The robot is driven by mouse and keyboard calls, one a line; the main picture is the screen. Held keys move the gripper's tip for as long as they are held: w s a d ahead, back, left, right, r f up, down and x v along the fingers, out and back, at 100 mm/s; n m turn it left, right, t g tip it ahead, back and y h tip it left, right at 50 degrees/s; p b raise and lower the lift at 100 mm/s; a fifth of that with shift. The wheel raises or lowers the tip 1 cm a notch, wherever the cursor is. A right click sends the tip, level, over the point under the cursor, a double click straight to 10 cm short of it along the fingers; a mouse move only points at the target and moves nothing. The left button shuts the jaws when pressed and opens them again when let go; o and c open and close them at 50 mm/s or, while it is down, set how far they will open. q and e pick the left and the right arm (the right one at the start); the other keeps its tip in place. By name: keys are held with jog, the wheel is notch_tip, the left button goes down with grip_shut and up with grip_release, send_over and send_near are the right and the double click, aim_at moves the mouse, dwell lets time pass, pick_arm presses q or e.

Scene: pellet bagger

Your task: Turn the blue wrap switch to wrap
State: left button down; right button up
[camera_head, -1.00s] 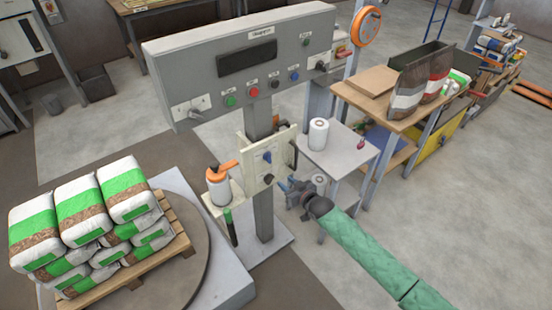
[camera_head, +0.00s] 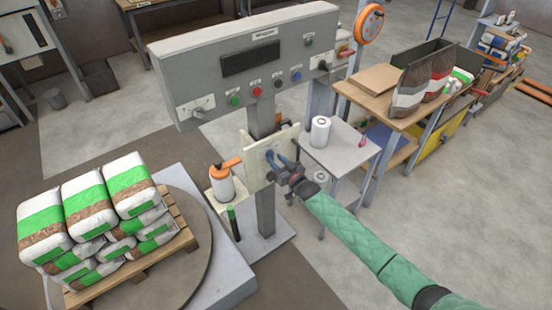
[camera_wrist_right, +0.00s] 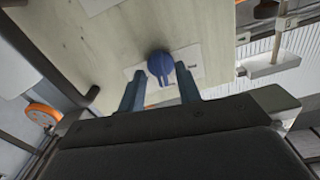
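The blue wrap switch (camera_wrist_right: 160,66) is a round knob with a short handle on a pale panel (camera_wrist_right: 90,45) in the right wrist view. In the head view the panel (camera_head: 254,172) is on the grey post, and my gripper largely covers the switch. My right gripper (camera_head: 275,163) is at the panel. In the wrist view its two blue fingers (camera_wrist_right: 160,80) are apart, one on each side of the knob's handle, with a gap visible on both sides. The label by the knob is too small to read. My left gripper is not in view.
A grey control box (camera_head: 250,60) with buttons overhangs the panel. An orange-topped dispenser (camera_head: 222,185) is left of it. A small table (camera_head: 345,150) with a white roll (camera_head: 320,132) stands to the right. Stacked bags (camera_head: 100,205) sit on a pallet at left.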

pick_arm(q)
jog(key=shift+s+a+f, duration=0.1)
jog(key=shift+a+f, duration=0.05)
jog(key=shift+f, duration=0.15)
pick_arm(e)
jog(key=shift+w+a, duration=0.25)
jog(key=shift+w, duration=0.05)
grip_shut()
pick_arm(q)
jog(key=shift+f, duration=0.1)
